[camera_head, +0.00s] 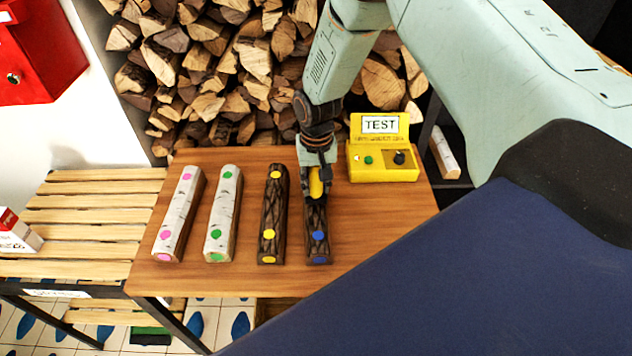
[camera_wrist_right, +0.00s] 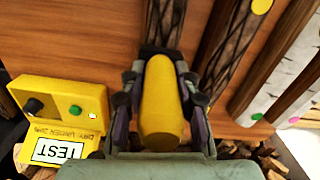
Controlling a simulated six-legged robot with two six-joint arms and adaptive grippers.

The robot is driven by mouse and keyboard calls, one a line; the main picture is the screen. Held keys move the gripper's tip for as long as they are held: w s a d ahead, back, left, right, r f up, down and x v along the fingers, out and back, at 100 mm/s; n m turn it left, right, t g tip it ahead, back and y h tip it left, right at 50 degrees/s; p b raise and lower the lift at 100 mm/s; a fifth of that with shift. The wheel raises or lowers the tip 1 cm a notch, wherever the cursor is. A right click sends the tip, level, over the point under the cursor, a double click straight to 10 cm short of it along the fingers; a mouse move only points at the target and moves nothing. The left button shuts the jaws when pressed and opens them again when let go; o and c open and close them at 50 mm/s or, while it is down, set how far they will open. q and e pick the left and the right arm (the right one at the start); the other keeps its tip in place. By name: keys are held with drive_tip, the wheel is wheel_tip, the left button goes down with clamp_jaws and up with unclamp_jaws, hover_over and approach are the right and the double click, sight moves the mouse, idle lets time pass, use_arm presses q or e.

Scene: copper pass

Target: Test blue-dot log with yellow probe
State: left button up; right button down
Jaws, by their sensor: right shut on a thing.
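The blue-dot log (camera_head: 318,240) is dark-barked and lies on the wooden table at the right end of a row of logs. It also shows in the right wrist view (camera_wrist_right: 165,22). My right gripper (camera_head: 316,192) is shut on the yellow probe (camera_head: 316,182), over the far part of this log. In the right wrist view the probe (camera_wrist_right: 160,100) sits between the two fingers, its far end at the log's bark. I cannot tell whether it touches the bark. The yellow tester (camera_head: 383,160) with a TEST sign stands right of the gripper. My left gripper is not in view.
A yellow-dot dark log (camera_head: 271,215), a green-dot birch log (camera_head: 222,215) and a pink-dot birch log (camera_head: 180,215) lie left on the table (camera_head: 400,215). Stacked firewood (camera_head: 215,70) stands behind. A slatted bench (camera_head: 90,220) adjoins at left.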

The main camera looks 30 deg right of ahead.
drive_tip(key=shift+w+f, duration=0.15)
drive_tip(key=shift+f, duration=0.15)
idle(0.7)
drive_tip(key=shift+r+p, duration=0.6)
drive_tip(key=shift+r, duration=0.15)
drive_tip(key=shift+r+p, duration=2.45)
drive_tip(key=shift+r, duration=0.3)
drive_tip(key=shift+f, duration=0.1)
